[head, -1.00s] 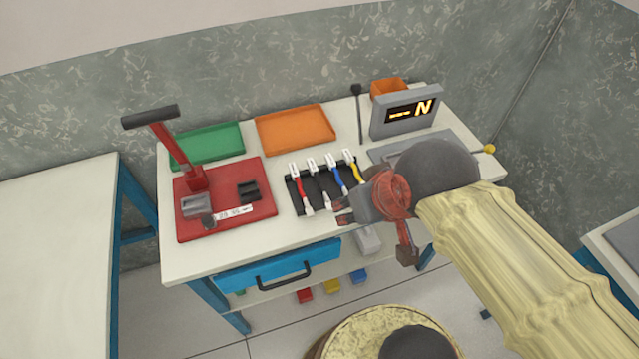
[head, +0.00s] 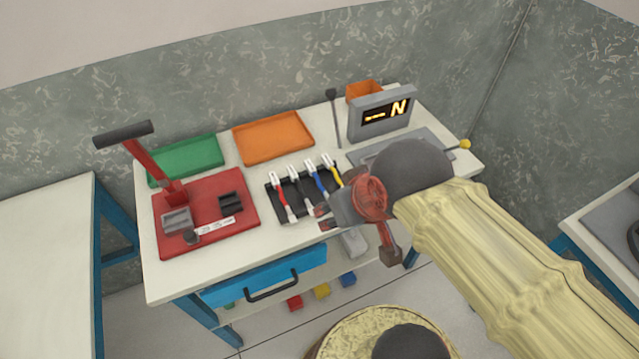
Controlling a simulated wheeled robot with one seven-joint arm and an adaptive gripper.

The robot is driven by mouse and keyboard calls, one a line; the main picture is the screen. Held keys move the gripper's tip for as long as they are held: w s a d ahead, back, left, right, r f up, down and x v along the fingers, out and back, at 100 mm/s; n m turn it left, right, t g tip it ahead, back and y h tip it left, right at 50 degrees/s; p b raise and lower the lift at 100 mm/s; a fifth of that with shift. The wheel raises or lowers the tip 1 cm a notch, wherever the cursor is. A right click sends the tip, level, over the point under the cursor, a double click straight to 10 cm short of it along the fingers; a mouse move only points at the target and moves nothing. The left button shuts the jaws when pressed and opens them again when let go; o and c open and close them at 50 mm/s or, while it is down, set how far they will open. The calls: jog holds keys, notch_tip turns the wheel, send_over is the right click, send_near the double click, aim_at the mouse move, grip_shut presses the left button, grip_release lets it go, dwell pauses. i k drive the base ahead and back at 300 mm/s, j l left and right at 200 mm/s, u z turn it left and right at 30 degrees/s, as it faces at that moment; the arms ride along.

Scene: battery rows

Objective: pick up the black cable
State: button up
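The black cable (head: 302,187) lies in a black slotted rack (head: 272,202) on the white bench, between the red cable (head: 282,198) and the blue cable (head: 321,179). It has a white connector at its far end. A yellow cable (head: 336,176) is at the right of the rack, partly hidden by my gripper. My gripper (head: 324,217) is at the rack's near right side, close to the black cable's near end. Its two dark red fingertips look apart, with nothing seen between them. Whether they touch the cable cannot be told.
A red press (head: 240,235) with a raised lever stands at the left. Green (head: 186,160) and orange (head: 272,138) trays lie along the back. A display box (head: 381,115) and grey plate (head: 400,150) are at the right. A blue drawer (head: 225,289) is below the bench front.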

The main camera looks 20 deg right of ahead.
aim_at(293, 174)
jog(key=k+j+z, duration=0.3)
jog(key=j, duration=0.2)
jog(key=k+j+z, duration=0.3)
jog(key=k+j, duration=0.1)
